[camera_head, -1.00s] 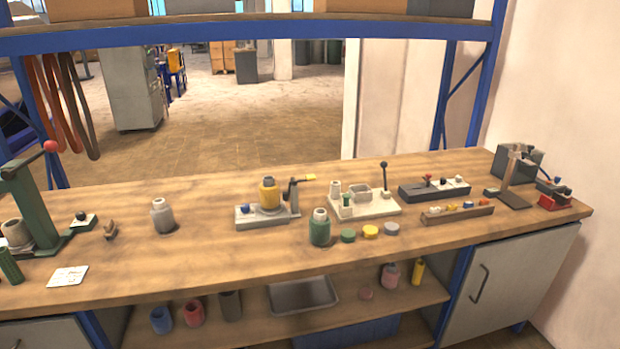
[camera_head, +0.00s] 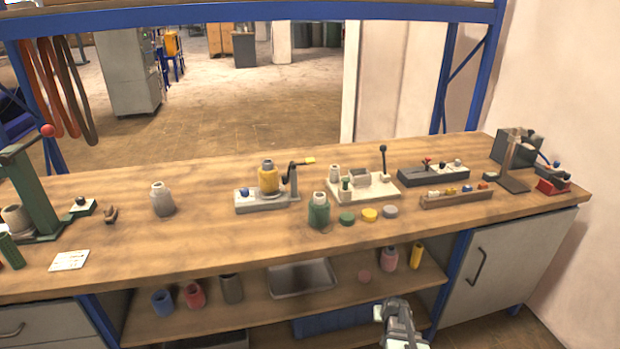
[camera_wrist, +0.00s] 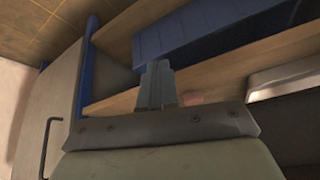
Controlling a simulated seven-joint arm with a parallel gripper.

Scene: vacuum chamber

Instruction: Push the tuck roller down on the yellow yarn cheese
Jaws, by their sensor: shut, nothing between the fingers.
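The yellow yarn cheese (camera_head: 268,180) stands upright on a grey winder base (camera_head: 262,204) in the middle of the workbench. A dark bracket with an arm and yellow tip (camera_head: 310,160), which looks like the tuck roller, rises at its right. The arm appears raised, extending away to the right; any contact with the yarn is too small to tell. My gripper (camera_head: 396,322) is low in front of the bench, right of centre, far from the winder. In the wrist view, its fingers (camera_wrist: 157,82) are shut and empty, facing the under-bench shelves.
A green jar (camera_head: 319,211) and several coloured discs (camera_head: 370,215) sit right of the winder, before a cream fixture (camera_head: 385,188). A grey jar (camera_head: 162,200) stands left. The lower shelf holds a metal tray (camera_head: 302,276). Bench surface in front of the winder is clear.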

